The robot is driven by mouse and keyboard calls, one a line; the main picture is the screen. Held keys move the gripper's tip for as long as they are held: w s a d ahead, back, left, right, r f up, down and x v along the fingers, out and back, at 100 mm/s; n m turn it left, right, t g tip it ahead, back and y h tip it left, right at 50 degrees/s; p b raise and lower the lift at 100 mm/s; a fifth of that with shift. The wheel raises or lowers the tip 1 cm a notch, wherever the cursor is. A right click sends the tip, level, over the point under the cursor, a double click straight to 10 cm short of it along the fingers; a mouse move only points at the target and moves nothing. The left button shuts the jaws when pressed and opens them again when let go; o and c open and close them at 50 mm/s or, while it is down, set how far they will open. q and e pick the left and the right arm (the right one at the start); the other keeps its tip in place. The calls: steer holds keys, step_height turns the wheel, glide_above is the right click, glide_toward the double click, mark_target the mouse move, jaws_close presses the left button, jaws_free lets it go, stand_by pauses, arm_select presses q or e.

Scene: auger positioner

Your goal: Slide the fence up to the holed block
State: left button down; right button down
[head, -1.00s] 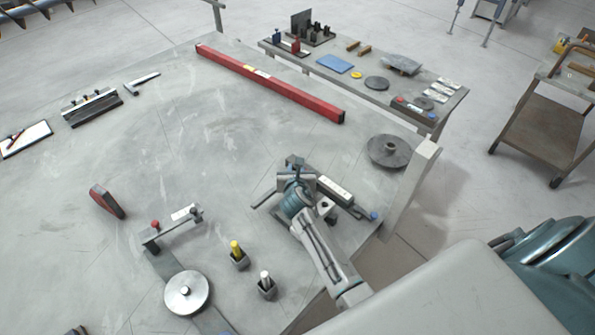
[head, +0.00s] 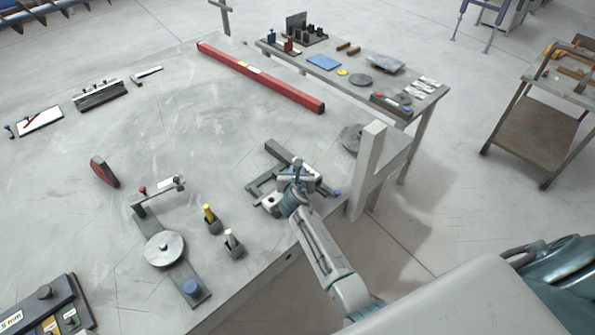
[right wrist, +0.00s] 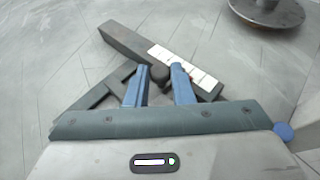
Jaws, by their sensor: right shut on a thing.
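The fence is a dark grey bar (right wrist: 126,42) with a white marked strip and a black knob; it lies diagonally in the right wrist view. In the head view the fence (head: 281,151) is partly behind my right gripper (head: 297,166). My right gripper (right wrist: 159,85) is shut on the knob, its blue fingers on either side. A pale piece with a dark spot (head: 271,202) shows left of my right wrist; I cannot tell whether it is the holed block. My left gripper is not in view.
A grey upright post (head: 367,165) stands at the table edge right of the fence. A long red beam (head: 260,77) lies behind. The middle of the table is clear.

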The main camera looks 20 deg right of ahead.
steer(key=c, duration=1.5)
jaws_free()
steer(key=shift+o, duration=1.1)
steer(key=shift+s+a+r, duration=0.15)
steer(key=shift+s+a, duration=0.15)
steer(key=shift+s, duration=0.2)
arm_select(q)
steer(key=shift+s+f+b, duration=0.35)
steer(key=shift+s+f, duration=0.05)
arm_select(e)
steer(key=v, duration=0.9)
steer(key=shift+s, duration=0.3)
